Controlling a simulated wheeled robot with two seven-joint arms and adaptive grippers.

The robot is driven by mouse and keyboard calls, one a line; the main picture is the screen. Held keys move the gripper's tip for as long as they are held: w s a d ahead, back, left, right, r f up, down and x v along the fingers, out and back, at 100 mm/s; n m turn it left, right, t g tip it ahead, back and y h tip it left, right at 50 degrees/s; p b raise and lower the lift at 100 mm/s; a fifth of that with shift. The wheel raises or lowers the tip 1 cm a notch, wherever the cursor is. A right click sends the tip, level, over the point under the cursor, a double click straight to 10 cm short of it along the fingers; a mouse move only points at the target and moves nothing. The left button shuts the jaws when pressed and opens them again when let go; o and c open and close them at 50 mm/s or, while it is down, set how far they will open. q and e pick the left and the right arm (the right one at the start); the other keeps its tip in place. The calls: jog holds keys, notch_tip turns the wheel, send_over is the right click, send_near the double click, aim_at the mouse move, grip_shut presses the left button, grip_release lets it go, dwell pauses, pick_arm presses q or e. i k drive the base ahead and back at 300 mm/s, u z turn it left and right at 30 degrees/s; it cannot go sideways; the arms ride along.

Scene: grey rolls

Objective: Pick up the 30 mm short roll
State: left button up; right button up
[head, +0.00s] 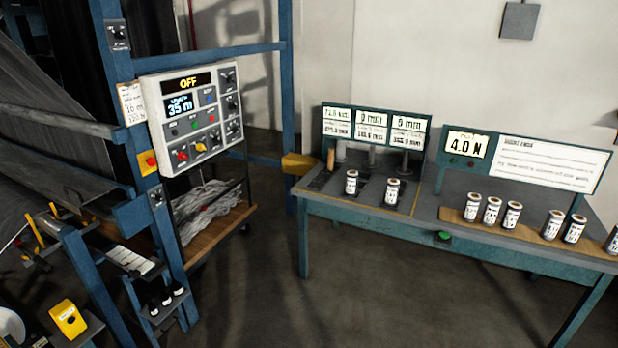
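Several small rolls with pale tops and white labels stand upright on the blue bench (350,206) at the right. Two are apart on its left part, one roll (351,182) beside another roll (391,191). On a brown strip (455,215) stand a group of three, with its middle roll (491,210), then a pair, with its left roll (552,225), and one roll (612,241) cut by the right edge. The label print is too small to read, so I cannot tell which is the 30 mm short roll. Neither gripper is in view.
A control panel (195,118) reading OFF and 35 m hangs on a blue frame (115,70) at the left. Display boards stand along the bench's back, one (466,146) reading 4.0 N. A green button (443,236) is on its front. The floor (320,310) before the bench is clear.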

aim_at(353, 176)
jog(key=u, duration=0.05)
jog(key=i, duration=2.6)
jog(key=u, duration=0.1)
